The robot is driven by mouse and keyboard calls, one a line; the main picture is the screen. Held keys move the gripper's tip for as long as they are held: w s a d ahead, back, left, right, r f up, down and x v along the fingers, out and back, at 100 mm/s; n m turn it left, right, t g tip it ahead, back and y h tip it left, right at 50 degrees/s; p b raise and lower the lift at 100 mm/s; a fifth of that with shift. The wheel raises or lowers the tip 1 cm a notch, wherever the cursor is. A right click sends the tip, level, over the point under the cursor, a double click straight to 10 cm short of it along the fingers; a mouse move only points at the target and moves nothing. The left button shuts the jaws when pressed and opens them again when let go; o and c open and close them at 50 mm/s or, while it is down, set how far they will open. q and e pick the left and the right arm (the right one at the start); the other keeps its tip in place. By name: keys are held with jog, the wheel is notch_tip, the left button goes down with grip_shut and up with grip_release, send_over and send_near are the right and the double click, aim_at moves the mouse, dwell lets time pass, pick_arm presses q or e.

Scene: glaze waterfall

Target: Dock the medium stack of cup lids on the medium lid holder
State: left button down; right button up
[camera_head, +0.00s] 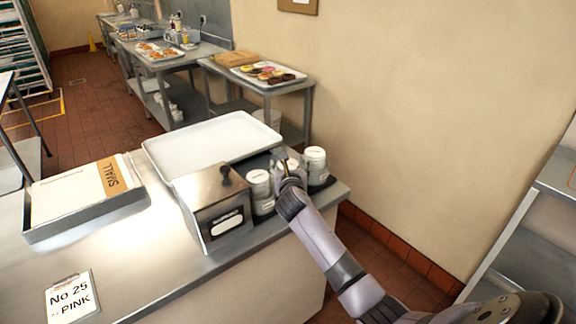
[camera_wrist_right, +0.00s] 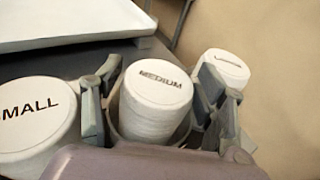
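The medium lid stack (camera_wrist_right: 155,105) is a white cylinder labelled MEDIUM in the right wrist view. It stands between the fingers of my right gripper (camera_wrist_right: 152,98), one finger on each side; a slight gap seems to show at the left, and I cannot tell whether both fingers touch it. In the head view my right gripper (camera_head: 287,170) is between two white stacks and mostly hides the medium one. The small stack (camera_head: 259,184) is left of it and the large stack (camera_head: 315,162) right of it. The medium holder is largely hidden. My left gripper is not in view.
A metal dispenser box (camera_head: 216,205) with a black knob stands left of the stacks. A white tray (camera_head: 212,143) lies behind. A tray with a SMALL box (camera_head: 84,190) and a No 25 PINK clipboard (camera_head: 70,298) are at left. The wall is close on the right.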

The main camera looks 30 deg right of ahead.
jog(key=shift+s+a+r+p, duration=0.2)
jog(key=shift+s+a+p, duration=0.1)
jog(key=shift+s+p, duration=0.3)
jog(key=p+v, duration=0.7)
jog(key=v, duration=0.2)
jog(key=shift+s+a, duration=0.25)
jog(key=shift+s, duration=0.05)
jog(key=shift+f, duration=0.1)
dwell(0.3)
